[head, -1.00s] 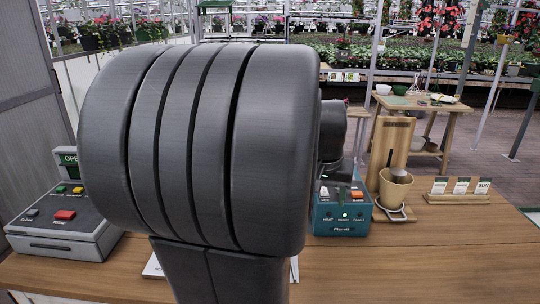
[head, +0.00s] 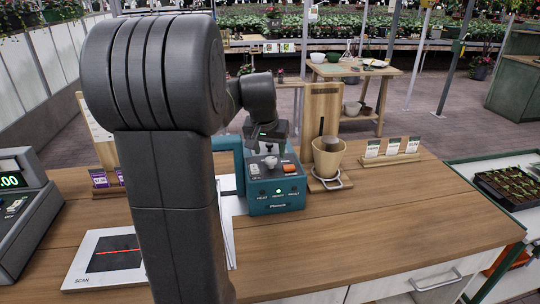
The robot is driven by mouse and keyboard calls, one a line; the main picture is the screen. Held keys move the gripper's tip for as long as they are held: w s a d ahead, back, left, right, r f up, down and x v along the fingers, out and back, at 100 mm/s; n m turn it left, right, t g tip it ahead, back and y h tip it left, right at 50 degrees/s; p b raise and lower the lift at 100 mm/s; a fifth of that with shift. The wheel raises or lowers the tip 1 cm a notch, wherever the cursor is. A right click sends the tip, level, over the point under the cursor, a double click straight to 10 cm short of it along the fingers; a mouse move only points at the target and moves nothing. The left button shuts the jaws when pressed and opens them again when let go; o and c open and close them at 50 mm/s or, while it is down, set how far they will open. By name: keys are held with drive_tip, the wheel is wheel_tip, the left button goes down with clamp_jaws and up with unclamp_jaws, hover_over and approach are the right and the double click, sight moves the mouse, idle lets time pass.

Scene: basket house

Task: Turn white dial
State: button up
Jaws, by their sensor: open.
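A teal machine (head: 277,204) stands on the wooden counter, near the middle of the head view. Its sloped top carries a small white dial (head: 270,162) between a white switch (head: 254,169) and an orange button (head: 289,168). A row of small lights is on its front, the middle one lit green. My gripper (head: 268,143) hangs just behind and above the dial, apart from it as far as I can see. It is small and dark in this view; it is open and I see nothing in it. My arm hides the counter left of the machine.
A scanner pad (head: 105,259) and a grey register (head: 22,220) are at left. The counter's front right (head: 400,215) is clear.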

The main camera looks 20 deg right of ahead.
sight(271, 159)
drive_tip(key=shift+x, duration=1.9)
drive_tip(key=c, duration=1)
drive_tip(key=shift+o, duration=0.2)
